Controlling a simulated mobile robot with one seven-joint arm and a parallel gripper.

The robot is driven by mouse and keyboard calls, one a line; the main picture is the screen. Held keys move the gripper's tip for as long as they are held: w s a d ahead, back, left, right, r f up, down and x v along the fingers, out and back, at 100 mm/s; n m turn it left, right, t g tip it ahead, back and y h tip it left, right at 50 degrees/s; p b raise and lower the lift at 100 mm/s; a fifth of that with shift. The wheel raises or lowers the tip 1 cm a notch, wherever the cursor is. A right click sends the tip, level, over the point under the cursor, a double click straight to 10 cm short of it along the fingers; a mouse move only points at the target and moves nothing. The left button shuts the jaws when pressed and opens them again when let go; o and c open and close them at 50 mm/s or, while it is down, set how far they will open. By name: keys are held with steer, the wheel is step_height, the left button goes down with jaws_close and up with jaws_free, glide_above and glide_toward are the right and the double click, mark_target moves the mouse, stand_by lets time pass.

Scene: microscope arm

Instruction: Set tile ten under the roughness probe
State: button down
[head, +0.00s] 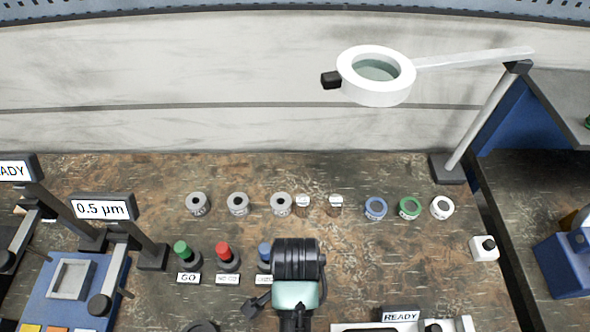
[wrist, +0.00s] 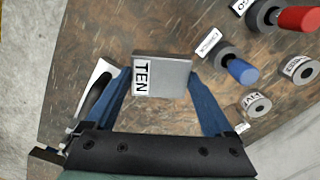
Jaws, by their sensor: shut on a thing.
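Tile ten (wrist: 172,76) is a flat grey square with a white label reading TEN. In the wrist view it sits between the two blue fingers of my gripper (wrist: 158,84), which is shut on it above the wooden bench. In the head view my gripper (head: 296,262) is at the lower middle and hides the tile. The roughness station is at the lower left, with a display reading 0.5 µm (head: 101,208), a blue base (head: 45,315) and a grey square-framed nest (head: 71,279). A round dark-and-grey part on an arm (head: 100,304), possibly the probe, is beside the nest.
Green (head: 182,252), red (head: 223,254) and blue (head: 264,253) handled gauges stand between my gripper and the station. Several rings (head: 238,203) lie behind. A magnifier lamp (head: 375,75) overhangs the back. A READY display (head: 401,316) is at the lower right.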

steer(key=n, duration=0.2)
steer(key=w+r+n, duration=0.1)
steer(key=w+n, duration=0.1)
steer(key=n, duration=0.1)
steer(key=shift+w+r+n, duration=0.2)
steer(key=shift+r+n, duration=0.1)
steer(key=n, duration=0.2)
steer(key=w+r+n, duration=0.1)
steer(key=n, duration=0.1)
steer(key=w+n, duration=0.1)
steer(key=n, duration=0.1)
steer(key=shift+w+r, duration=0.2)
steer(key=shift+r, duration=0.15)
